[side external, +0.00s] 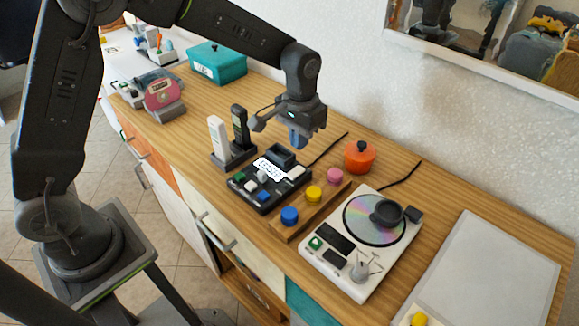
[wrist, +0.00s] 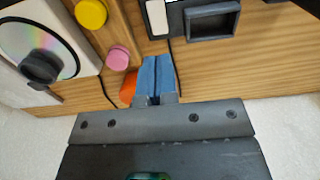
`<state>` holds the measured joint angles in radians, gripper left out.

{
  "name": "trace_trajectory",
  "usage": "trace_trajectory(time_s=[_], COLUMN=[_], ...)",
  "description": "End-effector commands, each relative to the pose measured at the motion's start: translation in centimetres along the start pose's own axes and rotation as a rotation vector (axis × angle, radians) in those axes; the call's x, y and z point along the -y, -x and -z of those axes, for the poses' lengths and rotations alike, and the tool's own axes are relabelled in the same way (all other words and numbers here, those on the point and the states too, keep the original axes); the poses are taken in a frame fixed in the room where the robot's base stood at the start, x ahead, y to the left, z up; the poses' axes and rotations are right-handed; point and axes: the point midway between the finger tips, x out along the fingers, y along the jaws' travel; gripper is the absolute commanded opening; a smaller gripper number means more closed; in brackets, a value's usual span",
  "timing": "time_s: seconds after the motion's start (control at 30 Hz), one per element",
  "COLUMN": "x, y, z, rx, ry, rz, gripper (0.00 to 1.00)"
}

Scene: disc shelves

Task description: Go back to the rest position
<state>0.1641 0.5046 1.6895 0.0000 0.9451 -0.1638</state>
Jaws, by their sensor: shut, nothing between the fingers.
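My gripper (side external: 297,140) hangs above the back part of the wooden counter, with its blue fingers pointing down. The fingers are shut with nothing between them. In the wrist view the two blue fingers (wrist: 156,76) lie side by side against each other. In the side view the gripper is just behind the dark keypad device (side external: 268,180) and left of the orange pot (side external: 360,156). In the wrist view part of the orange pot (wrist: 128,88) shows left of the fingers, partly hidden by them.
The white disc player (side external: 360,285) holds a shiny disc (side external: 362,222). A wooden block (side external: 288,230) carries blue, yellow and pink knobs. Handsets stand in a dark cradle (side external: 235,158). A teal box (side external: 218,62) stands farther back. A wall with a frame (side external: 480,62) rises behind the counter.

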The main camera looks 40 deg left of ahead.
Motion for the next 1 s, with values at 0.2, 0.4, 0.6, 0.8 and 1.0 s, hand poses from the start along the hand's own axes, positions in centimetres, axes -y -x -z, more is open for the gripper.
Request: trace_trajectory(time_s=[0.2, 0.4, 0.6, 0.8, 1.0], x=[1.6, 3.8, 5.5, 6.8, 7.3], y=[5.1, 10.8, 14.0, 14.9, 14.4], z=[-2.6, -8.1, -14.4, -20.1, -23.2], rx=[-0.079, -0.192, -0.308, -0.415, -0.477], ry=[0.003, 0.003, 0.003, 0.002, 0.001], rz=[-0.011, -0.019, -0.019, -0.010, -0.002], gripper=[0.00, 0.00, 0.00, 0.00, 0.00])
